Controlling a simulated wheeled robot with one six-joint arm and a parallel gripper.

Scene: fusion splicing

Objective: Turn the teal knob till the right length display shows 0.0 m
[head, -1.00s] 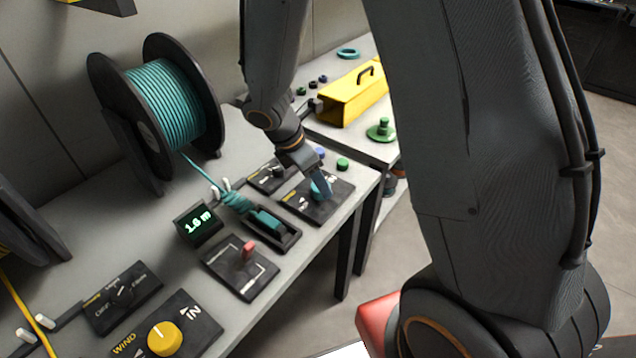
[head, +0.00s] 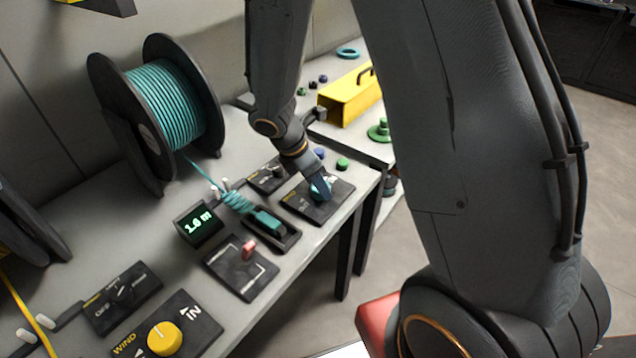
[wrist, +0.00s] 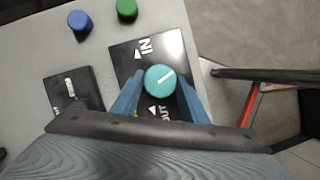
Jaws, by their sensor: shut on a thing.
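The teal knob (wrist: 160,80) sits on a black panel marked IN and OUT. In the wrist view its white line points to the upper right, between the two marks. My gripper (wrist: 160,86) is shut on the knob, with one blue finger on each side. In the head view the gripper (head: 322,190) reaches down onto the panel and partly hides the knob (head: 315,188). The right length display (head: 199,222) glows green and seems to read 1.0 m.
A red-handled lever panel (head: 242,268) and a black holder (head: 273,229) lie near the display. A yellow knob (head: 164,338) is at the front. Blue (wrist: 79,21) and green (wrist: 127,9) buttons stand behind the knob panel. A yellow toolbox (head: 345,98) stands farther back.

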